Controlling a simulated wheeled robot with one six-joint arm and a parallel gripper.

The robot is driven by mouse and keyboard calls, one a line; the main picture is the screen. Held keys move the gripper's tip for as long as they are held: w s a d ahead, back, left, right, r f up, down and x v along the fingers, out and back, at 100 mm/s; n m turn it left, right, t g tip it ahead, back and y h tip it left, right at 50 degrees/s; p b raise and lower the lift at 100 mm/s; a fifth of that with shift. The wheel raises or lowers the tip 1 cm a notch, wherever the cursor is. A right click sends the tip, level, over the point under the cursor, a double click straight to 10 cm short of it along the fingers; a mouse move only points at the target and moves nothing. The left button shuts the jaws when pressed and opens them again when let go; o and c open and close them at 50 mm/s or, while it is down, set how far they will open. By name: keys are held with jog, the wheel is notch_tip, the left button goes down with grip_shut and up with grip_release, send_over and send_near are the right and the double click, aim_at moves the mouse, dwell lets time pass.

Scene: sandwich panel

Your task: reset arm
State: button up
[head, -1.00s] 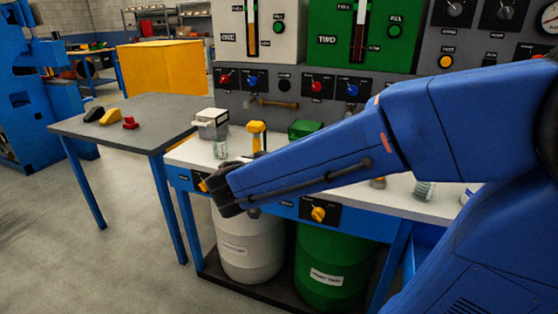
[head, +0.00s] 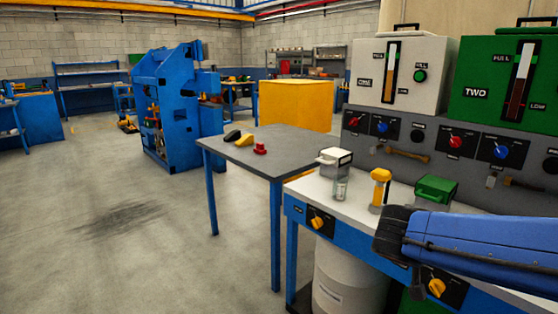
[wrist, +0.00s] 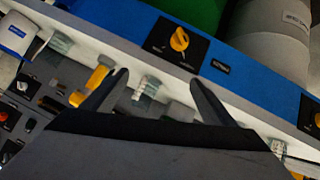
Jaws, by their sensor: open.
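My gripper (wrist: 160,82) is open and empty in the wrist view, its two dark fingers spread apart. The white worktop edge and the workbench's blue front show beyond them. A yellow knob (wrist: 180,39) on a black plate sits on that blue front, above the gripper in the picture. In the head view my blue arm enters from the right, and its dark end (head: 393,234) is in front of the bench's front edge. The fingers cannot be made out there.
The bench bears a white-lidded dispenser (head: 336,160), a yellow-topped one (head: 380,187) and a green-topped one (head: 436,190). A white barrel (head: 348,282) stands below. A grey table (head: 270,152) with small coloured items is to the left. The floor (head: 110,250) at left is open.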

jog(key=s+a+f+n+y, duration=0.4)
jog(key=s+a+n+y, duration=0.3)
jog(key=s, duration=0.5)
jog(key=shift+s+a+y, duration=0.15)
jog(key=shift+a+y, duration=0.85)
jog(key=shift+a, duration=0.15)
jog(key=shift+c, duration=0.2)
